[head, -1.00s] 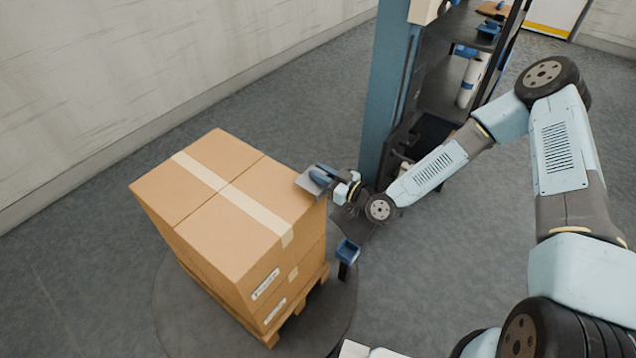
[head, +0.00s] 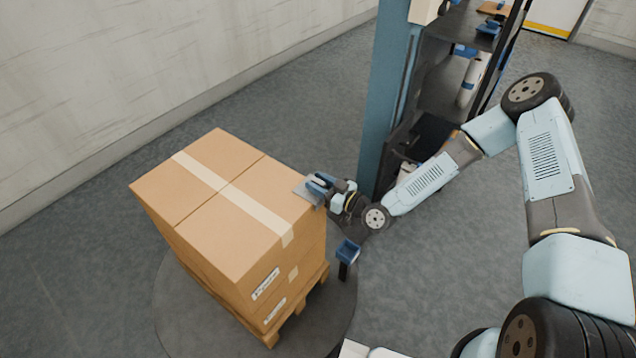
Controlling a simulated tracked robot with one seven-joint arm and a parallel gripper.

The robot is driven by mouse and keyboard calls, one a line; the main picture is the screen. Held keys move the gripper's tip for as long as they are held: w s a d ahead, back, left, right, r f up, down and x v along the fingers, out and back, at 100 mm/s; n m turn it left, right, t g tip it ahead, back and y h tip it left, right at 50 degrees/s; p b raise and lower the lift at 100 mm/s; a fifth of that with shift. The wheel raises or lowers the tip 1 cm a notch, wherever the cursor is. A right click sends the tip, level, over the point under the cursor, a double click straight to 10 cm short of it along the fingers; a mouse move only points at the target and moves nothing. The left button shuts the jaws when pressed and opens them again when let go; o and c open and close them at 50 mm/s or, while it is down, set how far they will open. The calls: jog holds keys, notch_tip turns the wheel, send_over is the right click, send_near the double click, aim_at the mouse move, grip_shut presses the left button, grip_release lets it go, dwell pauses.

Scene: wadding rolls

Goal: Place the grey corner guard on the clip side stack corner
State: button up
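The stack of brown cartons (head: 222,212) stands on a wooden pallet (head: 297,312), with pale tape across its top. The grey corner guard (head: 303,195) shows as a small grey plate at the top right corner of the stack, at my gripper's tip. My gripper (head: 318,187) reaches in from the right at that corner, and its blue fingers are against the guard. The fingers appear closed on it, but they are small in view. I cannot tell whether the guard rests fully on the carton. The guard's outer side is hidden by my gripper.
The pallet sits on a round dark turntable (head: 185,325). A blue column (head: 388,100) and dark shelving (head: 445,90) rise behind my arm. The floor at left is clear.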

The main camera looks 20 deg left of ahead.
jog(key=shift+o, duration=0.6)
jog(key=shift+r, duration=0.1)
jog(key=shift+d, duration=0.15)
jog(key=v, duration=1.1)
jog(key=shift+d, duration=0.3)
jog(key=shift+s, duration=0.15)
